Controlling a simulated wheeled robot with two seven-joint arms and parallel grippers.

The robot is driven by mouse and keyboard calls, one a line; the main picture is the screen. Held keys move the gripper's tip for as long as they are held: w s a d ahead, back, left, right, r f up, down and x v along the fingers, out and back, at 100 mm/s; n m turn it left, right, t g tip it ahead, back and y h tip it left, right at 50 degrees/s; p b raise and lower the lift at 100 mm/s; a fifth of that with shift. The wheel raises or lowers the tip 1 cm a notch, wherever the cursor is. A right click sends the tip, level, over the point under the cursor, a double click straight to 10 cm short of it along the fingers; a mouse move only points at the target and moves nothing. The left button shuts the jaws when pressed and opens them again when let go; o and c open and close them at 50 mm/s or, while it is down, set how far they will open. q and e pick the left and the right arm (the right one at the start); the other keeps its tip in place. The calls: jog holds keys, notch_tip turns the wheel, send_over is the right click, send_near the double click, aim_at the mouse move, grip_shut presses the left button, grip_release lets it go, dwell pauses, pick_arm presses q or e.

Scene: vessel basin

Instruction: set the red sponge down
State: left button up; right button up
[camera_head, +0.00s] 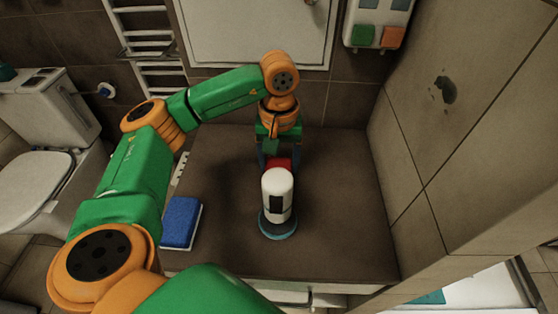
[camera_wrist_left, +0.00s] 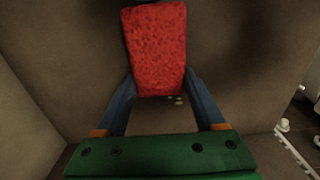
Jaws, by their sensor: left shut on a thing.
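My left gripper (camera_head: 275,157) is over the dark brown counter, behind a white cylinder. Its blue fingers are shut on the red sponge (camera_head: 281,163), which is mostly hidden behind the cylinder in the head view. In the left wrist view the red sponge (camera_wrist_left: 157,50) sits between the two fingertips (camera_wrist_left: 161,80) and extends beyond them. I cannot tell whether the sponge touches the counter. My right gripper is not in view.
The white cylinder (camera_head: 278,190) with a dark patch stands on a round teal base (camera_head: 278,226). A blue sponge (camera_head: 181,221) lies at the left of the counter (camera_head: 345,210). The counter's right part is clear, up to the tiled wall (camera_head: 440,170).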

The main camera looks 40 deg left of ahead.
pick_arm(q)
jog(key=shift+f, duration=0.15)
jog(key=shift+f+b, duration=0.15)
jog(key=shift+b, duration=0.15)
jog(key=o, duration=1.4)
